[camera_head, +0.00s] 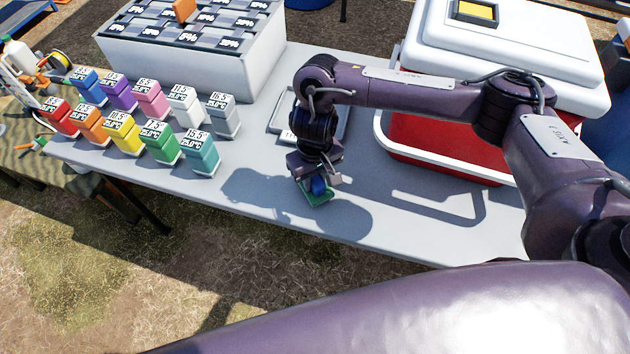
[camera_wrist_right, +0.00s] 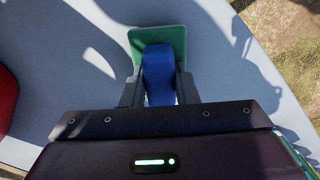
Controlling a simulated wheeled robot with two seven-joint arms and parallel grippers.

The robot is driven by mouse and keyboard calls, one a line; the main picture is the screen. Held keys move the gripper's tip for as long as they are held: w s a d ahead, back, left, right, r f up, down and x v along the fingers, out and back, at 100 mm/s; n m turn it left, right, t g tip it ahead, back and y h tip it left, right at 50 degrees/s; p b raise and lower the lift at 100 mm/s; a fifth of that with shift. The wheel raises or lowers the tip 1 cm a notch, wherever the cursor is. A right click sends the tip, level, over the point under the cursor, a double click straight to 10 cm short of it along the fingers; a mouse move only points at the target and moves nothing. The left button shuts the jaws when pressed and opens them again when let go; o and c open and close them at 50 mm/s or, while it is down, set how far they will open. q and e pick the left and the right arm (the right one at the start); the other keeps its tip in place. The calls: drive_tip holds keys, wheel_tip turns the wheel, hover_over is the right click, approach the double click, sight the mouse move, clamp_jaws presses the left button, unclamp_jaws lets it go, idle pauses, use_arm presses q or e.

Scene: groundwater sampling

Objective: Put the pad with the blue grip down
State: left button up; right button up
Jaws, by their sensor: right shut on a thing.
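The pad is a green square with a blue grip. In the head view its green edge (camera_head: 317,197) shows under my right gripper (camera_head: 319,182), near the front edge of the grey table (camera_head: 255,195). In the right wrist view the green pad (camera_wrist_right: 172,38) lies beyond the fingertips and the blue grip (camera_wrist_right: 158,72) stands between the two fingers. My right gripper is shut on the blue grip. The pad is at or just above the table top; I cannot tell whether it touches. My left gripper is not in view.
A red cooler (camera_head: 440,150) with a white lid stands to the right. Several coloured bottles (camera_head: 162,143) stand in rows at the left, before a white box (camera_head: 270,40). Bare table lies between the bottles and the gripper.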

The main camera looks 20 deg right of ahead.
drive_tip(key=shift+f, duration=0.5)
drive_tip(key=o, duration=0.9)
drive_tip(key=shift+o, duration=0.2)
drive_tip(key=shift+f, duration=0.1)
